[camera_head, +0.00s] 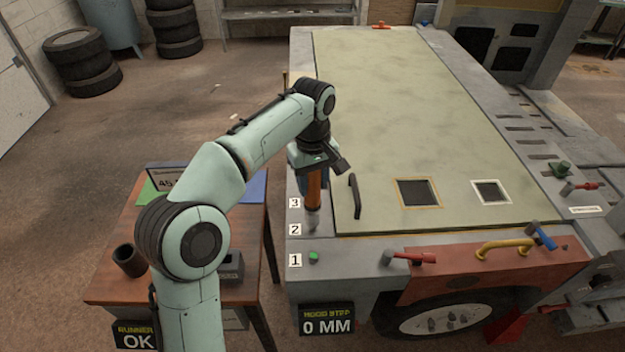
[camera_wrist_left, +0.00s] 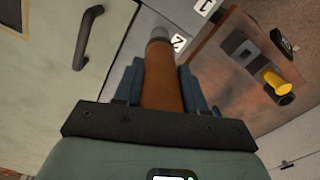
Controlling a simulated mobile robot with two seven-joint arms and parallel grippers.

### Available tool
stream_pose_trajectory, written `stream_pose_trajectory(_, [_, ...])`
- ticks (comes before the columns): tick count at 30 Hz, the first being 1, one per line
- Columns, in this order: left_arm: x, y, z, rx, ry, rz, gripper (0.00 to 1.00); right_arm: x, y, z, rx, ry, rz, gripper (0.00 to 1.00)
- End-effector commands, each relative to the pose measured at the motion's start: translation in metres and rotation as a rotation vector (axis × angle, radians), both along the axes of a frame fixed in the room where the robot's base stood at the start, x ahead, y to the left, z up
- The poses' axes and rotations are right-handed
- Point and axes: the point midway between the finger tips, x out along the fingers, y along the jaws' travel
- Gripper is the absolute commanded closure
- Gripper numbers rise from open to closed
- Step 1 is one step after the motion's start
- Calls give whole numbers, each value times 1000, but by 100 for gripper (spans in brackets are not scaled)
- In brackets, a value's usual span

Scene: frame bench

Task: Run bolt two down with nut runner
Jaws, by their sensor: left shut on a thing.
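My left gripper (camera_head: 314,172) is shut on the nut runner (camera_head: 313,194), an orange-brown cylinder with a grey tip. The runner stands about upright, tip down, by the white label 2 (camera_head: 295,230) on the grey frame rail. The tip hides bolt two, so I cannot tell whether it touches the bolt. In the left wrist view the runner (camera_wrist_left: 161,80) lies between the blue fingers, its tip by label 2 (camera_wrist_left: 179,42). A green-topped bolt (camera_head: 314,256) is beside label 1 (camera_head: 295,261). My right gripper is out of view.
The pale green hood panel (camera_head: 410,120) with a dark handle (camera_head: 355,196) lies right of the runner. A red clamp lever (camera_head: 414,258) is in front. The wooden side table (camera_head: 105,275) holds a dark cup (camera_head: 130,261). Displays read RUNNER OK (camera_head: 136,336) and HOOD STEP 0 MM (camera_head: 327,321).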

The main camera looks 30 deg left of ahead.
Motion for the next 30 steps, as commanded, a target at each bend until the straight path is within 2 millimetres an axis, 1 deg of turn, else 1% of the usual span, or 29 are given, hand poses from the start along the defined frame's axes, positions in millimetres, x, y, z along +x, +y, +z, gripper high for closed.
stream_pose_trajectory(11, [0, 0, 1, 0, -4, 0, 96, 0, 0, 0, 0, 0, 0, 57])
stream_pose_trajectory(30, [0, 0, -8, 0, -4, 0, 96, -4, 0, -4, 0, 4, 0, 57])
